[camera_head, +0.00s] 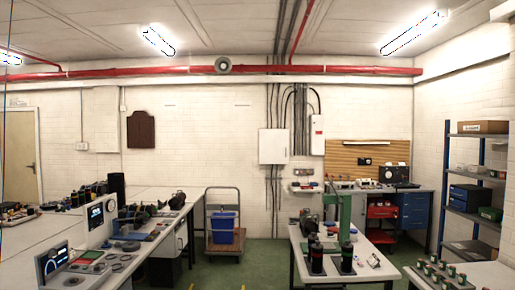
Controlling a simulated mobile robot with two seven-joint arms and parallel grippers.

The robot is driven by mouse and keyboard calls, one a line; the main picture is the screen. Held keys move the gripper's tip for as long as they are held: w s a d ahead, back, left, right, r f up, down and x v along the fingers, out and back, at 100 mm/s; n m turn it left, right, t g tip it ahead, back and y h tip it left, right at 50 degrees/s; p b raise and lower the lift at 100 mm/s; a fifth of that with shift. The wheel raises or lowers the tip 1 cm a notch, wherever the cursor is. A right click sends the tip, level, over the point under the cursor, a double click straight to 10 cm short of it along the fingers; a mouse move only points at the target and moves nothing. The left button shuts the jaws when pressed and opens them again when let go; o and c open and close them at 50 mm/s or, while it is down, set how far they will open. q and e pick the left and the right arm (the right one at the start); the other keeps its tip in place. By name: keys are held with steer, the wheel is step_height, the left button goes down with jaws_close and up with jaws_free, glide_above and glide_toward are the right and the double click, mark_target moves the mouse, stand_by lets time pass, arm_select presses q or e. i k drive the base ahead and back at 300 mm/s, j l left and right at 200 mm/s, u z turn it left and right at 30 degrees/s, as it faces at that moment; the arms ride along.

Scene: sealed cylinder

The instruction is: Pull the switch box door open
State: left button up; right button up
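A white box with a flat front (273,146) hangs on the back brick wall near the middle of the view, with dark conduits running above and below it. Its front looks shut. A narrower, taller light-grey box (317,135) hangs just to its right, with cables looping into its top and a small red mark on its front. I cannot tell which of the two is the switch box. Neither of my grippers shows in the head view.
A long white bench (150,195) with instruments runs along the left. A cart (225,238) with a blue bin (223,226) stands at the back wall. A table (350,270) with a green stand (345,212) is in front of the boxes. Green floor lies open centrally.

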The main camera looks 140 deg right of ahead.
mark_target(274, 143)
steer(key=z, duration=4.7)
steer(key=i+u, duration=0.25)
steer(key=i, duration=0.35)
steer(key=i+u, duration=0.2)
steer(key=i, duration=1.4)
steer(key=i+j, duration=0.15)
steer(key=i, duration=1.45)
steer(key=i+z, duration=0.15)
steer(key=i, duration=0.65)
steer(key=i+z, duration=0.2)
steer(key=i, duration=0.6)
steer(key=i+z, duration=0.1)
steer(key=i, duration=0.7)
steer(key=i+j+z, duration=0.1)
steer(key=i, duration=0.7)
steer(key=j, duration=0.1)
